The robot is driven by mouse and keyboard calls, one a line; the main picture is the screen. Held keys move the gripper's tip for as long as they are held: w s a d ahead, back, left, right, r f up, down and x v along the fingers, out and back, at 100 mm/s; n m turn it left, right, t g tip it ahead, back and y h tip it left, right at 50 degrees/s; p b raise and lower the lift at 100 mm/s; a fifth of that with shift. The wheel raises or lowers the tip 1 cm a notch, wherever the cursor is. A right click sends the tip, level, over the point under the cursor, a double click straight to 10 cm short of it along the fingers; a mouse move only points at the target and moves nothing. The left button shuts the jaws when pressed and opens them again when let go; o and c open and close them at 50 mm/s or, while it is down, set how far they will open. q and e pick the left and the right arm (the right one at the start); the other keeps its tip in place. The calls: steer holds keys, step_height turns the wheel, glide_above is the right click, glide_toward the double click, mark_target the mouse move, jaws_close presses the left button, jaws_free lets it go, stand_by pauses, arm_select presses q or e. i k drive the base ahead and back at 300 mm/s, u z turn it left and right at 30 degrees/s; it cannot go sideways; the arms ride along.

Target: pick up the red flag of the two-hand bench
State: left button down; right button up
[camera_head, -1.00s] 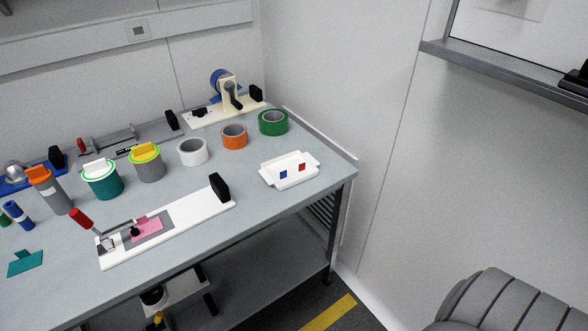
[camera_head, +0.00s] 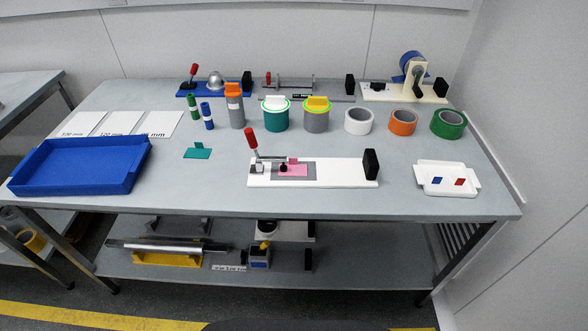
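A small red piece (camera_head: 460,182), which looks like the red flag, lies in a small white tray (camera_head: 431,189) with handles at the right end of the grey bench (camera_head: 330,203). A small blue piece (camera_head: 437,181) lies just left of it in the same tray. Both are too small to make out their exact shape. Neither of my grippers is in view.
A white clamp fixture (camera_head: 330,180) with a red-handled lever stands left of the tray. Tape rolls in white (camera_head: 359,121), orange (camera_head: 403,122) and green (camera_head: 449,124) stand behind. A blue tray (camera_head: 80,188) is at far left. A wall borders the right side.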

mark_target(457, 181)
steer(key=k, duration=0.5)
steer(key=z, duration=1.75)
steer(key=i, duration=1.15)
steer(key=u, duration=1.35)
